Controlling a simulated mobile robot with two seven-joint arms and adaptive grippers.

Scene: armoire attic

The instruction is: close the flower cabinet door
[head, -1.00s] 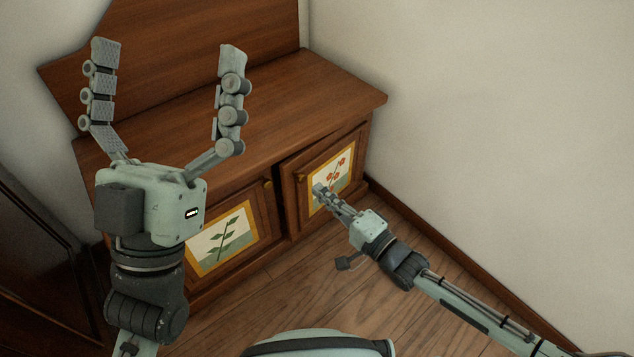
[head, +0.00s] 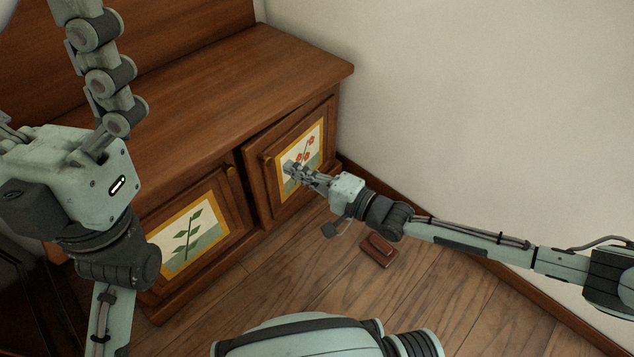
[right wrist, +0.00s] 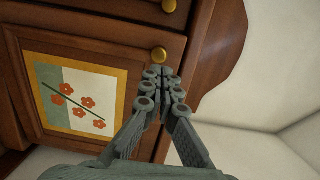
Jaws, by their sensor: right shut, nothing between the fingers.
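The flower cabinet door (head: 312,140) has a yellow-framed picture of red flowers. It stands slightly ajar, with a dark gap along its left edge; a brass knob (head: 266,160) sits at its upper left. The door's picture (right wrist: 75,100) and knob (right wrist: 158,54) also show in the right wrist view. My right gripper (head: 290,168) is shut and empty, its fingertips in front of the picture's lower left. In the right wrist view its fingertips (right wrist: 160,75) lie just below the knob; contact cannot be told. My left gripper (head: 80,165) is raised with fingers spread, its fingertips cut off.
The neighbouring leaf-picture door (head: 190,235) appears shut, with its own knob (head: 231,171). The cabinet top (head: 230,85) is bare. A reddish-brown object (head: 378,250) lies on the wooden floor (head: 300,270). A pale wall (head: 480,110) stands close on the right.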

